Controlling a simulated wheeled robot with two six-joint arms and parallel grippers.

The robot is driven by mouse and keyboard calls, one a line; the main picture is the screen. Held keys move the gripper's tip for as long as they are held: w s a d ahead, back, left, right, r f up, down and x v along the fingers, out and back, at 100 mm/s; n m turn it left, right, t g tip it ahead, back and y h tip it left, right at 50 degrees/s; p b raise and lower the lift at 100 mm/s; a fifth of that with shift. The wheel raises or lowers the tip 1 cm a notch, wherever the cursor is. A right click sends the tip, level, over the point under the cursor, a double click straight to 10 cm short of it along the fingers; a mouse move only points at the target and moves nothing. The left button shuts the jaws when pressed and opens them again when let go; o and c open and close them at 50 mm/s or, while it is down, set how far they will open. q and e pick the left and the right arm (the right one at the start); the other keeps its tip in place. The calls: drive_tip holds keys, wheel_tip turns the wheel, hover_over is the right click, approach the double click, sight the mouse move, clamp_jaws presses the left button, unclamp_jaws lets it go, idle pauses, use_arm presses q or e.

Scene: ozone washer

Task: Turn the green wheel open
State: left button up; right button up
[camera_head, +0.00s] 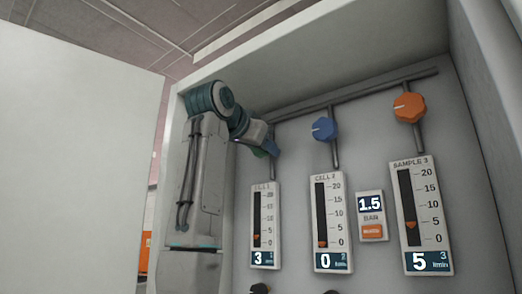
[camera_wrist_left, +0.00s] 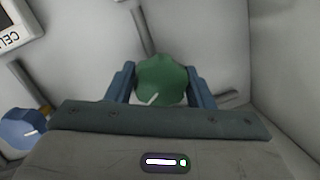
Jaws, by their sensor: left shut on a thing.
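The green wheel (camera_wrist_left: 161,79) is a faceted knob with a white pointer line, seen in the left wrist view. My left gripper (camera_wrist_left: 160,88) has a blue finger on each side of the wheel and is shut on it. The white line on the wheel points down and to the left in that view. In the head view the left gripper (camera_head: 271,148) is at the upper left of the panel, and only a sliver of the green wheel (camera_head: 260,153) shows behind it. My right gripper is in neither view.
A blue wheel (camera_head: 323,129) and an orange wheel (camera_head: 408,107) sit to the right on the same pipe. Below are the CELL 1 gauge (camera_head: 265,226) reading 3, the middle gauge (camera_head: 329,222) reading 0 and the SAMPLE gauge (camera_head: 421,217) reading 5. Cabinet walls enclose the panel.

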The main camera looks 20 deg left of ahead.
use_arm(q)
drive_tip(key=m+t+b, duration=0.1)
drive_tip(key=m, duration=0.4)
drive_tip(key=shift+s+r+m+b, duration=0.1)
drive_tip(key=shift+m+b, duration=0.25)
drive_tip(key=shift+m, duration=0.25)
drive_tip(key=shift+r+t, duration=0.1)
drive_tip(key=shift+t, duration=0.2)
drive_tip(key=o, duration=0.9)
drive_tip(key=shift+o, duration=0.3)
drive_tip(key=shift+f, duration=0.2)
